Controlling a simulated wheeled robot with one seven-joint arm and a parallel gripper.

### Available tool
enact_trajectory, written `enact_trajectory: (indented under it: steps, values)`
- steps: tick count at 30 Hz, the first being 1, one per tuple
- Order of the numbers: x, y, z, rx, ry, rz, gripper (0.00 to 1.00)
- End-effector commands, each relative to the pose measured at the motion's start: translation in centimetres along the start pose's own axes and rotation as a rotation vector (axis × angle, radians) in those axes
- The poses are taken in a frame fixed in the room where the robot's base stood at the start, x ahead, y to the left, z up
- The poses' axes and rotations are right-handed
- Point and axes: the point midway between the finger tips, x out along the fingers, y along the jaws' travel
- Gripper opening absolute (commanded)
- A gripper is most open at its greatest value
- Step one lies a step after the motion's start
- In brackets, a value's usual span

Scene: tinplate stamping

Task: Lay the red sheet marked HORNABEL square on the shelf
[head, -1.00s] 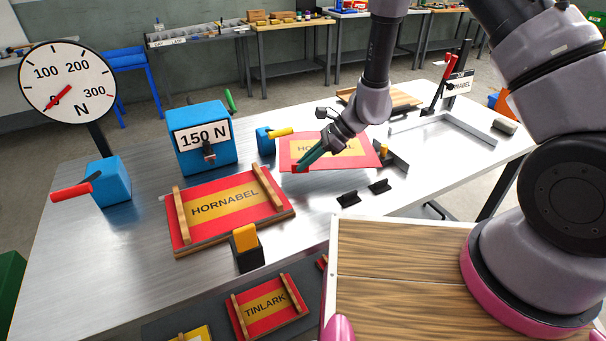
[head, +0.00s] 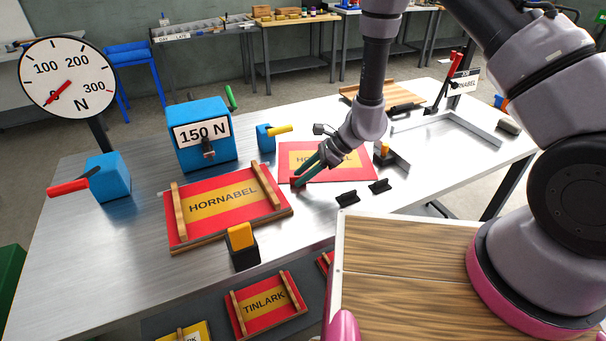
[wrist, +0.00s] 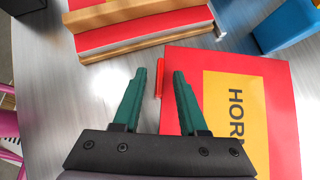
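The red sheet marked HORNABEL (head: 347,173) has a yellow label panel and looks flat on the metal table, right of centre. It fills the right side of the wrist view (wrist: 283,90). My gripper (head: 297,184) is at its left front edge. In the wrist view its green fingers (wrist: 159,75) are apart, with a narrow red strip (wrist: 160,78) beside the sheet's edge showing between them. I cannot tell whether a finger touches the sheet. No shelf is clearly identifiable on the table; a dark lower surface (head: 312,262) shows below its front edge.
Left of the sheet lies another red HORNABEL panel (head: 235,190) with wooden rails. A blue 150 N box (head: 190,113), a blue block with yellow handle (head: 264,138), small black stops (head: 347,197) and a yellow-topped bracket (head: 392,158) stand nearby. A metal frame (head: 478,128) is at right.

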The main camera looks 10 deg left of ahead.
Motion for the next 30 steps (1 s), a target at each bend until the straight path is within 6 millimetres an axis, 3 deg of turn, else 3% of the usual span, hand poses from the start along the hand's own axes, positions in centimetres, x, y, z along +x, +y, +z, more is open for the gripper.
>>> enact_trajectory:
  steps: [10, 24, 30]
  values:
    - [-1.1, -0.1, 0.2, 0.0, 0.0, -0.002, 0.42]
    - [-10.3, -0.1, 0.2, 0.0, -0.001, -0.004, 0.42]
    - [-12.0, 0.0, 0.2, 0.0, 0.0, 0.0, 0.42]
